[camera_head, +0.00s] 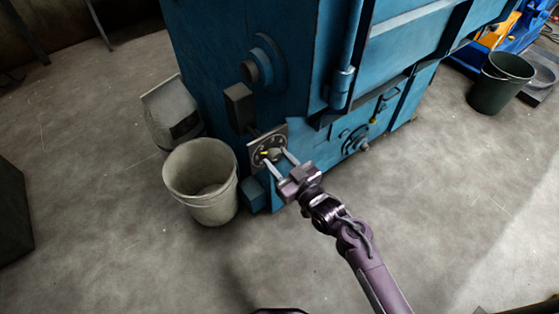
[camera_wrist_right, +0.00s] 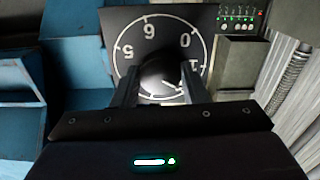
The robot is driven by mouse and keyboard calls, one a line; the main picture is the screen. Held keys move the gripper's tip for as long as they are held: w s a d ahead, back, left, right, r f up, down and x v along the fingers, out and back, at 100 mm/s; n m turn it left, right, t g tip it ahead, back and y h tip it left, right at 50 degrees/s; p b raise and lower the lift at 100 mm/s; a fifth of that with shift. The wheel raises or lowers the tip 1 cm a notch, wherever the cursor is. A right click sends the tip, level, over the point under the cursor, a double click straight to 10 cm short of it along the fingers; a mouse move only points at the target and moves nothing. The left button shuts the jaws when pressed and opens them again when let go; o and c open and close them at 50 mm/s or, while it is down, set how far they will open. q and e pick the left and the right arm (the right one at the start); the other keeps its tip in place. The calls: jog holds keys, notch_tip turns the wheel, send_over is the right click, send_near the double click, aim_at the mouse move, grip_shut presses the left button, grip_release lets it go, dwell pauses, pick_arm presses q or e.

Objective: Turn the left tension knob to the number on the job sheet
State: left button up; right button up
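In the right wrist view the dial (camera_wrist_right: 125,65) shows the numerals 5, 6, 0 and 1, rotated. A short pale line lies low on the dial, right of centre. My right gripper (camera_head: 277,158) is at the dial, its fingers apart on either side of the knob. It also shows in the right wrist view (camera_wrist_right: 160,80); contact is unclear and the gripper hides the lower dial. My left gripper and a job sheet are not in view.
The blue machine (camera_head: 215,60) fills the upper middle. A pale bucket (camera_head: 210,210) stands close left of the dial. A dark green bucket (camera_head: 495,90) stands far right. A small panel with green and red lights (camera_wrist_right: 242,20) sits beside the dial. The front floor is clear.

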jog(key=shift+c, duration=1.4)
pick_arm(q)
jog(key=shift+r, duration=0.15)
pick_arm(e)
jog(key=m+p, duration=0.4)
jog(key=m, duration=0.1)
jog(key=shift+r+m, duration=0.15)
jog(key=shift+m, duration=0.15)
jog(key=m+p, duration=0.2)
jog(key=m, duration=0.2)
jog(key=shift+m, duration=0.3)
pick_arm(q)
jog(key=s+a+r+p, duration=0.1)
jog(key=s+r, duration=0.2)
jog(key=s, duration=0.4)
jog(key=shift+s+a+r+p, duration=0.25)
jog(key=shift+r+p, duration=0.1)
jog(key=shift+p, duration=0.05)
pick_arm(e)
jog(key=shift+m, duration=1.9)
jog(key=o, duration=1)
jog(key=shift+c, duration=0.2)
